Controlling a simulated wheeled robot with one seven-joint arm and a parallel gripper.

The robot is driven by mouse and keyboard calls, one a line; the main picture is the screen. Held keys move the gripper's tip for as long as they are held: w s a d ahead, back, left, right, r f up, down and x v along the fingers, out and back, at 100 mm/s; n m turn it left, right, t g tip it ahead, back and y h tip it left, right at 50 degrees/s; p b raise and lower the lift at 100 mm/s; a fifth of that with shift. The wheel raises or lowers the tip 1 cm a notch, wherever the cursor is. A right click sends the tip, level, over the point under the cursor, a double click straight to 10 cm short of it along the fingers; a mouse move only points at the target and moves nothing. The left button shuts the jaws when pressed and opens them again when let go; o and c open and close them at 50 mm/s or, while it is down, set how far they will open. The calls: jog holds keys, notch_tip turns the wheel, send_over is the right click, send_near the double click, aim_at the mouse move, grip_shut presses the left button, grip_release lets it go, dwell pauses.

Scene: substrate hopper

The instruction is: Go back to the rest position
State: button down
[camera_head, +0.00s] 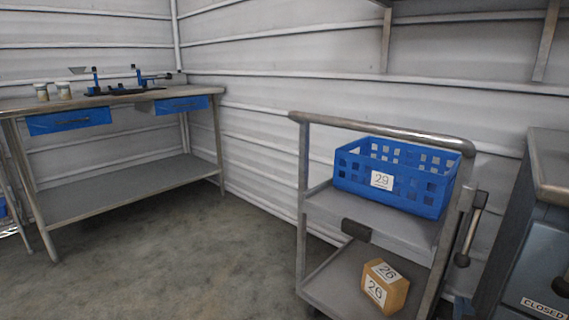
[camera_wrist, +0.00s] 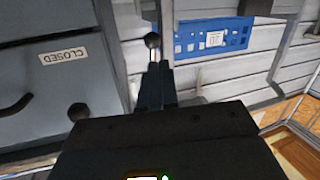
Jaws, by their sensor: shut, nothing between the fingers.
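My gripper (camera_wrist: 156,80) shows in the wrist view with its two dark fingers together and nothing between them. In that view the fingers point toward a lever with a round dark knob (camera_wrist: 152,41). The knob appears just past the fingertips; I cannot tell whether they touch. The grey hopper cabinet (camera_wrist: 60,80) is at the left of the wrist view, with an upside-down "CLOSED" label (camera_wrist: 64,57). My gripper does not show in the head view.
In the head view, a metal cart (camera_head: 375,126) holds a blue crate (camera_head: 425,197) marked 29 above and a box (camera_head: 385,287) marked 26 below. The cabinet (camera_head: 535,265) is at right. A workbench (camera_head: 130,184) stands at left. Floor between is clear.

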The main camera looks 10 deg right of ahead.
jog(key=s+a+f+n+y, duration=0.3)
jog(key=s+a+f, duration=0.15)
jog(key=s, duration=0.35)
jog(key=s+a+f+n+y, duration=0.25)
jog(key=s+a+y, duration=0.2)
jog(key=s, duration=0.25)
jog(key=s+a+r+t+y, duration=0.1)
jog(key=s+a+r, duration=0.2)
jog(key=s, duration=0.6)
jog(key=s+a+r+y, duration=0.1)
jog(key=s+a+r, duration=0.25)
jog(key=s, duration=0.55)
notch_tip(320, 180, up, 27)
jog(key=p, duration=2.6)
jog(key=shift+d+f, duration=0.15)
jog(key=shift+d, duration=0.05)
jog(key=shift+s+n, duration=0.1)
jog(key=shift+n, duration=0.15)
